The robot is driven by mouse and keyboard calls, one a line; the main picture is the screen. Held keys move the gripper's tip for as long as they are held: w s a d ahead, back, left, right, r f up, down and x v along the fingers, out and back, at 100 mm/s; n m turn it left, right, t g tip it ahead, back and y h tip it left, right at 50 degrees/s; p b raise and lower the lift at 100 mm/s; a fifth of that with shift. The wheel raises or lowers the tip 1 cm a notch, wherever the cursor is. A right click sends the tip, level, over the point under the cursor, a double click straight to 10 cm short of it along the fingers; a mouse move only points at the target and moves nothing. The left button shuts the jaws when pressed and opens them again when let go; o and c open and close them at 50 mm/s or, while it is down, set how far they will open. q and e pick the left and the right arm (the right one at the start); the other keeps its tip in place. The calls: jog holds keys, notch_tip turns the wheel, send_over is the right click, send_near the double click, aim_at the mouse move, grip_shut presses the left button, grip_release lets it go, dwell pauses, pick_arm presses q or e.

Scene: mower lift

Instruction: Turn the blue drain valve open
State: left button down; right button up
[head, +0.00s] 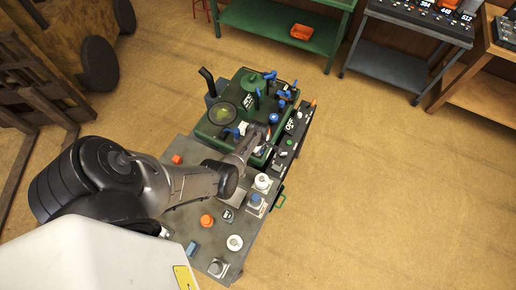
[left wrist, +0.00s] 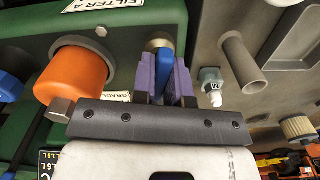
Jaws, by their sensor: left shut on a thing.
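The blue drain valve lever (left wrist: 165,74) hangs from a brass fitting (left wrist: 159,45) on the green machine in the left wrist view. My left gripper (left wrist: 165,80) is shut on this lever, with a purple finger pad on each side. The lever points roughly down the picture towards the gripper body. In the head view my left gripper (head: 256,138) reaches the near right side of the green machine (head: 228,118), and the arm hides the drain lever there. My right gripper is not in view.
An orange filter (left wrist: 74,78) sits close left of the gripper. A grey pipe stub (left wrist: 243,64) and a small white-tipped fitting (left wrist: 211,86) are at its right. The grey bench (head: 190,215) holds several small parts. Open floor (head: 390,190) lies to the right.

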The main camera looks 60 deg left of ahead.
pick_arm(q)
jog(key=shift+n, duration=1.5)
jog(key=c, duration=1.1)
grip_release()
jog(key=shift+c, duration=0.2)
jog(key=shift+r, duration=0.2)
notch_tip(320, 180, up, 13)
jog(key=p, duration=0.2)
jog(key=shift+r, duration=0.15)
